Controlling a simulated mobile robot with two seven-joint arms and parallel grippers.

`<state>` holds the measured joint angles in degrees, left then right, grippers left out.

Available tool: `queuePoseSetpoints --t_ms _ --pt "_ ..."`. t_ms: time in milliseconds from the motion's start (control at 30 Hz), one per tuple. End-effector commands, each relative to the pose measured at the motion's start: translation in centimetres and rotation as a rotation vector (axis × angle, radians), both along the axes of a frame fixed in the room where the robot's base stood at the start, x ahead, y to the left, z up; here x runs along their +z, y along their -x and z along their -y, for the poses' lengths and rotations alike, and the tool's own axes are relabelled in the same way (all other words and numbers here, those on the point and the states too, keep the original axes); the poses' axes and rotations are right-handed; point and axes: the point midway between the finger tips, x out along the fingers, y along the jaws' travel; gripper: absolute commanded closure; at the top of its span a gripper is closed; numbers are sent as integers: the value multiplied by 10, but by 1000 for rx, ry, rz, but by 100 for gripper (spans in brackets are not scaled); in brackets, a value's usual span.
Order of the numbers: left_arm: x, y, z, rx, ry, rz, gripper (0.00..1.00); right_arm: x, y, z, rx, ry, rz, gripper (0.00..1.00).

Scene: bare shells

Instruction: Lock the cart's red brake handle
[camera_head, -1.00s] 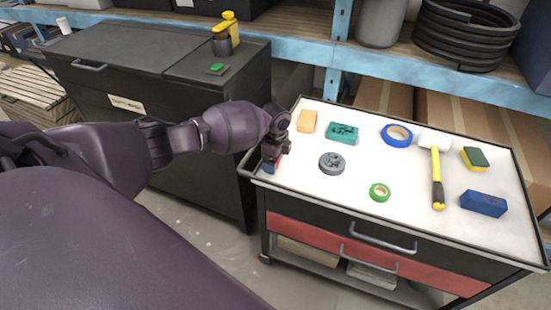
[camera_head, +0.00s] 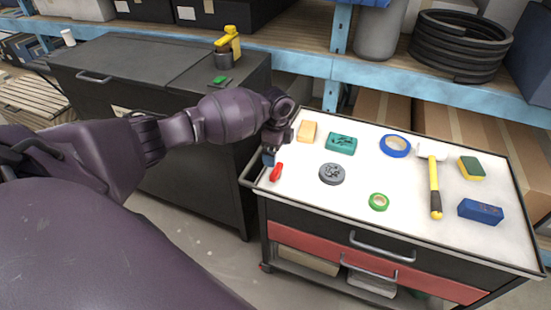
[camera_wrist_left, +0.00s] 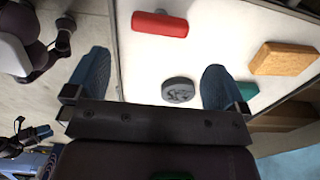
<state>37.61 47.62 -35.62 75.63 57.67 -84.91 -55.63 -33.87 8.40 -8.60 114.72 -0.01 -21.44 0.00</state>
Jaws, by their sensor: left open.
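The red brake handle (camera_head: 276,172) lies on the white cart top (camera_head: 300,205) near its left edge. In the left wrist view the red handle (camera_wrist_left: 160,23) shows beyond the fingertips, across the upper middle. My left gripper (camera_head: 268,157) is at the cart's left edge, just behind the handle in the head view. In the left wrist view its two blue fingers (camera_wrist_left: 152,85) are wide apart, with nothing between them but cart top, floor and a grey disc beneath. The handle is not between the fingers.
On the cart top are an orange block (camera_head: 307,132), a teal box (camera_head: 341,143), a grey disc (camera_head: 332,174), tape rolls (camera_head: 379,202), a hammer (camera_head: 434,185), a sponge (camera_head: 471,168) and a blue box (camera_head: 480,211). A dark cabinet (camera_head: 150,75) stands left; shelving is behind.

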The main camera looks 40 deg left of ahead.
Motion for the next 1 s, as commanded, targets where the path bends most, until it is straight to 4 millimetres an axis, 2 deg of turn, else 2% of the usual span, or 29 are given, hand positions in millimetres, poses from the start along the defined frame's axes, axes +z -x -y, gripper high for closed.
queuePoseSetpoints --t_ms 33,200,867,1000 --pt "7 0 0 0 0 2 0 2 0 0 0 1 2 51" --pt "17 0 0 0 0 0 0 2 2 1 -1 1 0 51" --pt "18 0 0 21 1 0 0 -1 5 -1 -8 -5 -9 51" --pt "19 -16 2 135 14 98 0 0 3 -1 -7 -5 -5 51"
